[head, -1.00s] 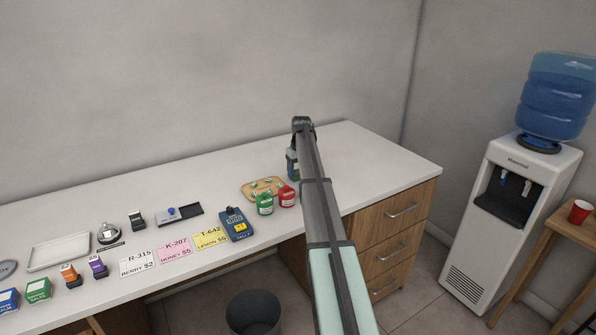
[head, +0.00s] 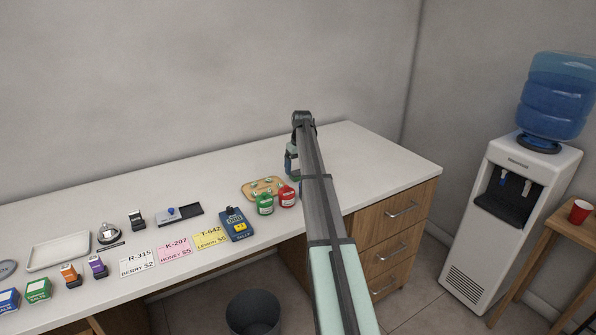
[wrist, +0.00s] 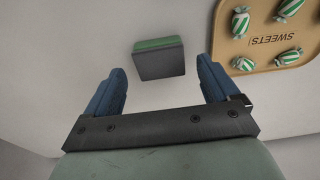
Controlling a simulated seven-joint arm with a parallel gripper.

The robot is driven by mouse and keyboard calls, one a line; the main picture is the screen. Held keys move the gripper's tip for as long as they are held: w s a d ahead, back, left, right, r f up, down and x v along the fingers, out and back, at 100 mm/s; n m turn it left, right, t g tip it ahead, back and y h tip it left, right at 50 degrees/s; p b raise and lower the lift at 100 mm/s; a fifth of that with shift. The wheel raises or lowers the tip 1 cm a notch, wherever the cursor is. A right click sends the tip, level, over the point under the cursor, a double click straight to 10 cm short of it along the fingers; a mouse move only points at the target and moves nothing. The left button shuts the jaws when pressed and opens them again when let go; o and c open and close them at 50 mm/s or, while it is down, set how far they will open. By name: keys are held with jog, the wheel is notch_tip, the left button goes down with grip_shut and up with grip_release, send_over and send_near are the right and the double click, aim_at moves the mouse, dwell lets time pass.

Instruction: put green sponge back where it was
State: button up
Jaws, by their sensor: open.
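The green sponge (wrist: 159,59), a small block with a green top edge and a dark grey face, lies on the white counter in the wrist view. It is just beyond my gripper (wrist: 160,72), between the lines of its two blue fingers and apart from both. My gripper is open and empty. In the head view my gripper (head: 292,163) is low over the counter, behind the sweets tray; my arm covers much of that spot, and I cannot make out the sponge there.
A wooden sweets tray (head: 257,186) with green-striped sweets sits left of my gripper. A green jar (head: 265,204) and a red jar (head: 287,197) stand in front of it. The counter (head: 372,162) is clear at right.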

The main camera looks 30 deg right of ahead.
notch_tip(320, 180, up, 10)
jog(key=s, duration=0.1)
jog(key=shift+s, duration=0.15)
jog(key=shift+f, duration=0.1)
dwell(0.4)
